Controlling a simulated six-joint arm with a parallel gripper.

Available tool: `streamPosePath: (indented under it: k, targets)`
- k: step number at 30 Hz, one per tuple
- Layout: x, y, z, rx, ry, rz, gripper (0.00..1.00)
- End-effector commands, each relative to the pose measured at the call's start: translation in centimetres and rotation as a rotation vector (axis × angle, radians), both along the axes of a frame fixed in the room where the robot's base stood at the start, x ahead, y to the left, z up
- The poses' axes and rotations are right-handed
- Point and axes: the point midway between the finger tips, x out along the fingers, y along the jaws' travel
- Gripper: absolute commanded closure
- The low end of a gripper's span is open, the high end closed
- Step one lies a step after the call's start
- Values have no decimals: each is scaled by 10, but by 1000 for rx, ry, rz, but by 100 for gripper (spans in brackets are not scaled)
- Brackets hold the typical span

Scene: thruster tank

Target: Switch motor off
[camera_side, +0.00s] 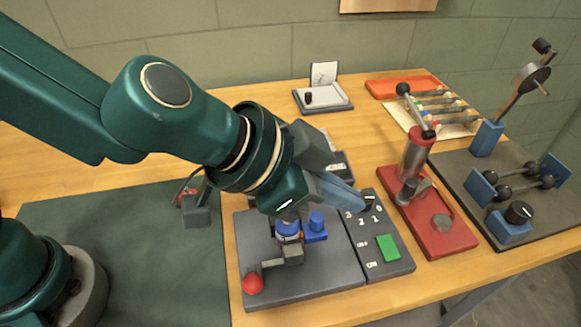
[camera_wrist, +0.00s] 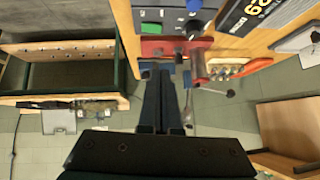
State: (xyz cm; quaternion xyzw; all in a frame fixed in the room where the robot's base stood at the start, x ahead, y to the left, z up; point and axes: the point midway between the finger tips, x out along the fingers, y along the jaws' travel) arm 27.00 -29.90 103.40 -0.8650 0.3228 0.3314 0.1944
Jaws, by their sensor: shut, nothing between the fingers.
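The dark control panel (camera_side: 392,263) carries the numbers 3, 2, 1 and 0, a black knob (camera_side: 370,203) and a green rocker or button (camera_side: 388,247) with ON and off style labels beside it. My gripper (camera_side: 354,196) is shut with its fingertips close to the black knob; I cannot tell whether they touch it. In the wrist view the shut fingers (camera_wrist: 158,68) point toward the red base, and part of the panel (camera_wrist: 176,18) shows at the top edge with the green button (camera_wrist: 164,4).
A grey plate (camera_side: 315,285) with a motor and a red knob (camera_side: 252,284) is left of the panel. A red press-like stand (camera_side: 445,236) is close on the right. Blue brackets with dumbbell-like rods (camera_side: 520,183) stand farther right. A red tray (camera_side: 405,86) lies behind.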

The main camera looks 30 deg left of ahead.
Motion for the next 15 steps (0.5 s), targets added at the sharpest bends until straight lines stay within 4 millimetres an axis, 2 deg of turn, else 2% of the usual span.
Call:
streamPosePath:
  k: [4,15]
  targets:
    - [-7,-5,-3,5,4,-21,100]
    - [-5,-6,-3,4,4,-19,100]
